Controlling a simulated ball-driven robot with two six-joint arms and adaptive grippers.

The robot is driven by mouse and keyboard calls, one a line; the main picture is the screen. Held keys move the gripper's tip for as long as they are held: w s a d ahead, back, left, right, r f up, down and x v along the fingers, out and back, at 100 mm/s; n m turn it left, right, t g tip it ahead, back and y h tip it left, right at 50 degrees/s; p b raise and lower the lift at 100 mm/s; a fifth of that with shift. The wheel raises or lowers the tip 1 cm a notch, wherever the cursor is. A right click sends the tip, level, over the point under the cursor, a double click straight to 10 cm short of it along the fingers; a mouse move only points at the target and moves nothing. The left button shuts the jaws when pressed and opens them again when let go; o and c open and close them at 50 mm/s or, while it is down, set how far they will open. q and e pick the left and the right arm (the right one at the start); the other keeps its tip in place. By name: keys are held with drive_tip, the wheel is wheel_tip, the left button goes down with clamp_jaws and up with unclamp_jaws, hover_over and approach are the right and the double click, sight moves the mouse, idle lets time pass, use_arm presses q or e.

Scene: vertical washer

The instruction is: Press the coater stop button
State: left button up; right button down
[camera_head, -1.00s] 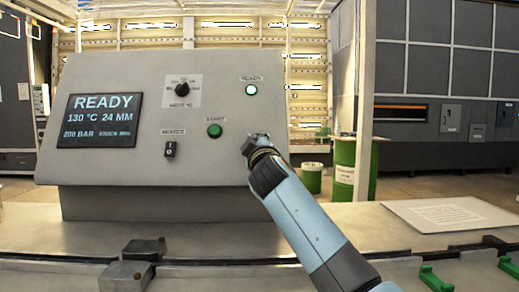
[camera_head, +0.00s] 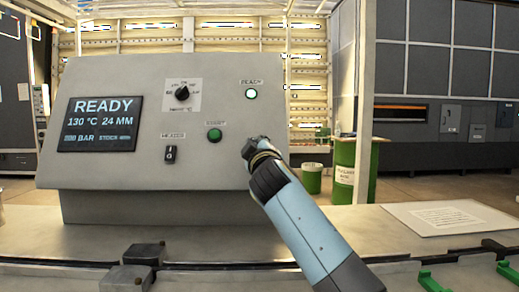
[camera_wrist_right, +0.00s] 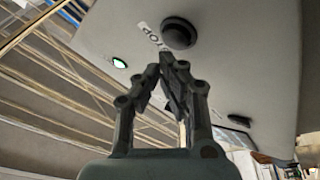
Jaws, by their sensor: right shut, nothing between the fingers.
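The grey sloped control panel (camera_head: 110,165) stands on the metal counter in the head view. A dark round button (camera_wrist_right: 179,33) with a partly visible label that seems to read STOP shows in the right wrist view. In the head view that button is hidden behind my right gripper (camera_head: 255,142), which is at the panel's lower right. My right gripper (camera_wrist_right: 165,65) is shut and empty, its fingertips close below the button in the wrist picture. I cannot tell whether they touch it. My left gripper is not in view.
The panel has a green button (camera_head: 214,134), a lit ready lamp (camera_head: 251,93), a rotary knob (camera_head: 182,93), a rocker switch (camera_head: 170,153) and a READY screen (camera_head: 98,124). A white sheet (camera_head: 447,217) lies on the counter at right; green drums (camera_head: 345,175) stand behind.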

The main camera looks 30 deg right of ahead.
drive_tip(key=s+p, duration=0.1)
drive_tip(key=s+a+r+p, duration=0.2)
drive_tip(key=s, duration=0.1)
drive_tip(key=shift+r, duration=0.1)
idle(0.5)
idle(0.8)
